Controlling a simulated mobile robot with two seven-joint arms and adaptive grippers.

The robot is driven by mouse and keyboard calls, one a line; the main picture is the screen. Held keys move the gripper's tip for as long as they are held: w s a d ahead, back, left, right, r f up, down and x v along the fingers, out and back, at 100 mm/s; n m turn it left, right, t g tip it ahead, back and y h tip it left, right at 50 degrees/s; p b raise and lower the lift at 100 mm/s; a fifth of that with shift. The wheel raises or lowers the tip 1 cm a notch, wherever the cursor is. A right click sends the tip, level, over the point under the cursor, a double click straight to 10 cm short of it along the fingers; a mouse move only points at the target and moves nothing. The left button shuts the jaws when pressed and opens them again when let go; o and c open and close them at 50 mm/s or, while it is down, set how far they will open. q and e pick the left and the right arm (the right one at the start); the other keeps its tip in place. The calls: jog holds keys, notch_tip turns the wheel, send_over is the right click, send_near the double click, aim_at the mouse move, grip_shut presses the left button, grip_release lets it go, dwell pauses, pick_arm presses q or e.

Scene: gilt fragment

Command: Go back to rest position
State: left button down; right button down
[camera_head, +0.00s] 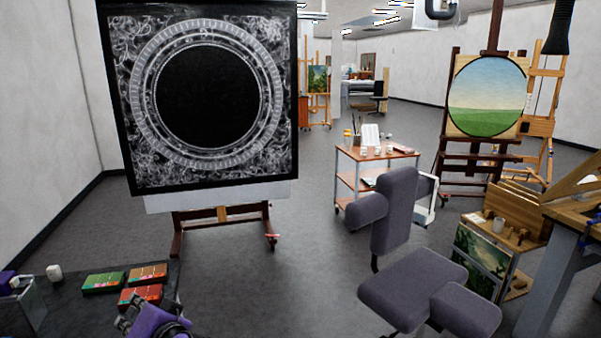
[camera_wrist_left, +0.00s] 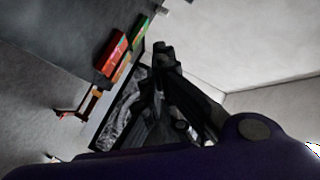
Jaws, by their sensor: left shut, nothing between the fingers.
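My left gripper (camera_head: 124,322) shows at the bottom left of the head view, partly cut off by the lower edge. Its purple wrist is beside the dark table, close to the red box (camera_head: 140,295). In the left wrist view the dark fingers of the left gripper (camera_wrist_left: 161,50) are together with nothing held between them. My right gripper is in neither view.
The dark table (camera_head: 75,310) bears a green box (camera_head: 103,282), an orange box (camera_head: 148,273) and the red box. A large black ornate panel (camera_head: 122,110) stands on an easel behind. A grey chair (camera_head: 410,280) stands right of centre. Open floor (camera_head: 270,300) lies between.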

pick_arm(q)
jog(key=w+d+f+m+t+h, duration=0.2)
jog(key=w+d+f+t+h, duration=0.2)
jog(key=d+f+h, duration=0.3)
jog(key=s+d+f+h, duration=0.2)
jog(key=s+d+f, duration=0.3)
jog(key=d+f, duration=0.15)
jog(key=s+d+f+g+h, duration=0.1)
jog(key=s+f, duration=0.5)
jog(key=s, duration=0.3)
jog(key=s+d+f+g+h, duration=0.1)
jog(key=s+f, duration=0.4)
jog(key=s, duration=0.5)
jog(key=s+d+f+n+g+h, duration=0.1)
jog(key=s+d+f+h, duration=0.1)
jog(key=s+f, duration=0.4)
jog(key=s+d, duration=0.1)
jog(key=s, duration=0.3)
jog(key=shift+f, duration=0.3)
